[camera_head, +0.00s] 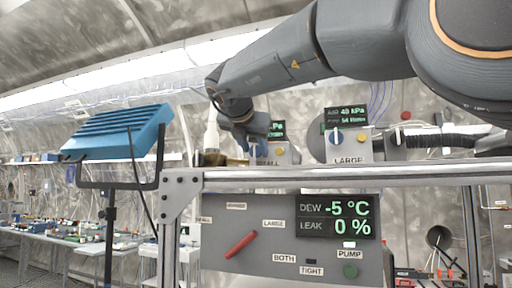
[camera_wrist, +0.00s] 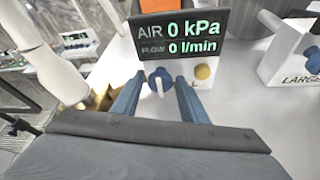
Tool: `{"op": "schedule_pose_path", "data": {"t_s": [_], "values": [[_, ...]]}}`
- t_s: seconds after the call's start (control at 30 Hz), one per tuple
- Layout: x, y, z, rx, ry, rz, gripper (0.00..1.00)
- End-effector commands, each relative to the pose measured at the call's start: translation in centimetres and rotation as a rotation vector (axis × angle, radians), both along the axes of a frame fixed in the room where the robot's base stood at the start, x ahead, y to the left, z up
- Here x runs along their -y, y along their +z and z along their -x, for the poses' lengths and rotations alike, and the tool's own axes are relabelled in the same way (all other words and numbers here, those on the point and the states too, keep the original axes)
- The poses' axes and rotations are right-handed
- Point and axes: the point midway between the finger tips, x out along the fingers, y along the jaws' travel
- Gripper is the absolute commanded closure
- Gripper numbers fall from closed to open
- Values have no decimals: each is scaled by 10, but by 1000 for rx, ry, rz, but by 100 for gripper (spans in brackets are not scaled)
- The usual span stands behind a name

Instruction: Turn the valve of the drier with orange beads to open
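A blue knob with a white pointer (camera_wrist: 159,82) sits on a white unit below a display (camera_wrist: 180,30) reading AIR 0 kPa and 0 l/min. My gripper (camera_wrist: 160,82) is open, with one blue finger on each side of this knob; small gaps seem to show, and contact is unclear. In the head view my gripper (camera_head: 250,142) is at the small unit (camera_head: 278,154), whose label is partly hidden.
A grey panel (camera_head: 215,262) below the rail carries a red lever (camera_head: 240,244) and a screen (camera_head: 337,217) reading -5 °C and 0 %. A blue lamp-like box (camera_head: 120,130) stands left.

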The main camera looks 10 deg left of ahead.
Motion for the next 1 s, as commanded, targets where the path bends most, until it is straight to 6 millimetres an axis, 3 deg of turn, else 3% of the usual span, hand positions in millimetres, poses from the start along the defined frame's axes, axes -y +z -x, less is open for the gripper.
{"op": "schedule_pose_path", "data": {"t_s": [0.03,0.17,0.2,0.57,1.0], "values": [[0,0,0,0,0,0,70],[0,0,0,0,0,0,92],[7,1,0,1,-2,0,92],[0,1,0,-5,-3,72,92],[-6,1,0,-32,0,431,92]]}}
